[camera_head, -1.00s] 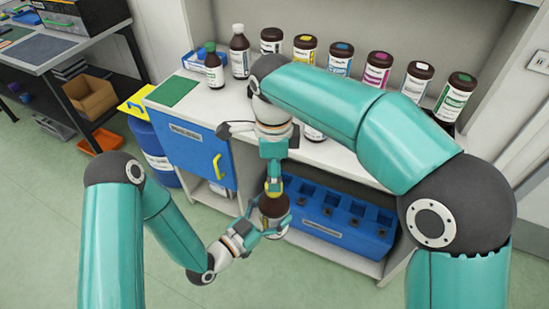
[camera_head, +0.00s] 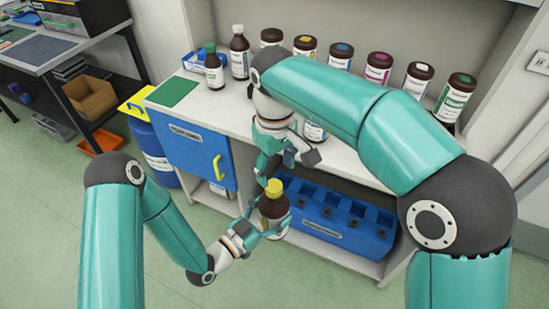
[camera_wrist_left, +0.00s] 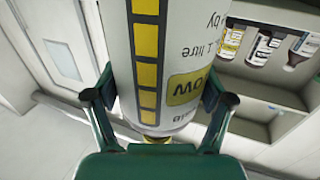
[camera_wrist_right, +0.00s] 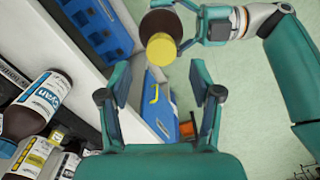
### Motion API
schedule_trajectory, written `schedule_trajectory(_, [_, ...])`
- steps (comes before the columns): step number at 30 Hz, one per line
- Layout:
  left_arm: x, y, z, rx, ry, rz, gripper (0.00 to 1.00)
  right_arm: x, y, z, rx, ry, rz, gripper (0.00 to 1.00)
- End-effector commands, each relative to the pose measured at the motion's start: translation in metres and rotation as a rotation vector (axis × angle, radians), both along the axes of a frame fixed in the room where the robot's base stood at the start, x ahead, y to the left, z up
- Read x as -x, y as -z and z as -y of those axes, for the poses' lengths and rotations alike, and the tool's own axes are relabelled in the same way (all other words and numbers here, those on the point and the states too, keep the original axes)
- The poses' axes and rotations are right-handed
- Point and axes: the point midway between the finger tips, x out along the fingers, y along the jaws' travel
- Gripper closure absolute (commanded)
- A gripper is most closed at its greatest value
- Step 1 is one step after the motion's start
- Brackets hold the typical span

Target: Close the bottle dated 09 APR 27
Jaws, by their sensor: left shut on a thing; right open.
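A brown bottle (camera_head: 272,208) with a yellow cap (camera_head: 275,187) on its top is held in mid-air in front of the bench. My left gripper (camera_head: 268,226) is shut around its body. In the left wrist view, its white label (camera_wrist_left: 185,60) shows a yellow stripe, a yellow patch ending in "OW" and "1 litre", upside down; I read no date. My right gripper (camera_wrist_right: 158,88) is open and empty, close by the cap. In the right wrist view, the yellow cap (camera_wrist_right: 161,49) lies beyond the fingertips, not between them.
Several brown bottles with coloured caps stand along the back of the bench (camera_head: 215,110); some are partly behind my right arm. A blue rack (camera_head: 335,228) with square slots sits on the shelf below. A blue door (camera_head: 195,150) with a yellow handle is to its left.

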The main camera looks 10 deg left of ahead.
Motion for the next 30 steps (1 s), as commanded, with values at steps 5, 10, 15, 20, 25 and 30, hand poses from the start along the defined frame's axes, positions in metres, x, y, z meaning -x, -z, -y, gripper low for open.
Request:
schedule_trajectory(5, [0.0,-0.001,0.0,0.001,0.0,0.003,1.0,0.0,-0.004,0.0,-0.007,-0.407,-0.006,0.36])
schedule_trajectory(10, [0.0,-0.001,0.0,0.001,0.0,0.003,1.0,0.0,-0.008,0.0,-0.014,-0.773,-0.009,0.36])
schedule_trajectory(15, [0.0,-0.001,0.0,0.001,0.0,0.003,1.0,-0.001,-0.012,-0.001,-0.02,-1.045,-0.01,0.36])
schedule_trajectory(20, [0.0,-0.001,0.0,0.001,0.0,0.003,1.0,-0.001,-0.015,-0.001,-0.022,-1.18,-0.008,0.36])
schedule_trajectory(25, [0.0,-0.001,0.0,0.001,0.0,0.003,1.0,-0.002,-0.021,-0.005,-0.022,-1.195,0.007,0.36])
schedule_trajectory(30, [0.0,-0.001,0.0,0.001,0.0,0.003,1.0,-0.002,-0.021,-0.004,-0.023,-1.193,0.006,0.36])
